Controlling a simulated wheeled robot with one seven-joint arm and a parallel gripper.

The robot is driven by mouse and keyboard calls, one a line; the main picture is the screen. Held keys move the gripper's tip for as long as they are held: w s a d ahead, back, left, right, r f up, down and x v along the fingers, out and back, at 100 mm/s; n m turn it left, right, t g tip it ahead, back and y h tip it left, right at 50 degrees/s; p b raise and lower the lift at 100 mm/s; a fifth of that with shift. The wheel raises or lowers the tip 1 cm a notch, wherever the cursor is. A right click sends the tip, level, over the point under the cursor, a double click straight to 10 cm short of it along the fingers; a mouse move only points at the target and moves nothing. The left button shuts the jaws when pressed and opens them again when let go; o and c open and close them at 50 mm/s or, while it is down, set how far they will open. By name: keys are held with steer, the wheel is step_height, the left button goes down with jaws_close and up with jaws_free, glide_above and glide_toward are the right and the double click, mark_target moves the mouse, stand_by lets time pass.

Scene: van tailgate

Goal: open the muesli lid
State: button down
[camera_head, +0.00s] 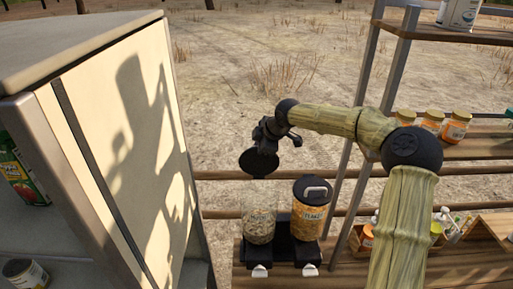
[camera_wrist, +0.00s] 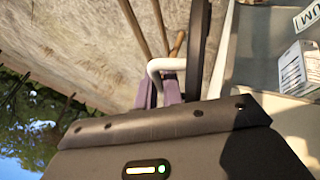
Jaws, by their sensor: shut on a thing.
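The muesli container (camera_head: 260,222) is a clear jar of pale flakes in a black dispenser base. Its round black lid (camera_head: 258,164) is raised off the jar's mouth and stands tilted steeply, facing the camera. My gripper (camera_head: 266,148) is at the far side of the lid, its fingertips partly hidden by it. In the wrist view my gripper's purple fingers (camera_wrist: 170,88) are shut on the white lid handle (camera_wrist: 163,65). The lid also shows there edge-on as a dark band (camera_wrist: 199,45). The lid's hinge is not clear.
A jar of orange flakes (camera_head: 308,215) with a closed black lid and white handle stands right beside the muesli. A cabinet (camera_head: 130,140) stands close on the left. A shelf rack with orange jars (camera_head: 455,127) is on the right.

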steer(key=shift+w+r, duration=0.15)
steer(key=shift+w, duration=0.05)
steer(key=shift+d, duration=0.1)
steer(key=c, duration=1.8)
jaws_free()
steer(key=shift+s, duration=0.2)
steer(key=shift+s+d+r+b, duration=0.2)
steer(key=shift+d+r+b, duration=0.05)
steer(key=shift+r+b, duration=0.15)
steer(key=b+v, duration=0.5)
steer(key=v, duration=1.1)
steer(key=shift+r, duration=0.1)
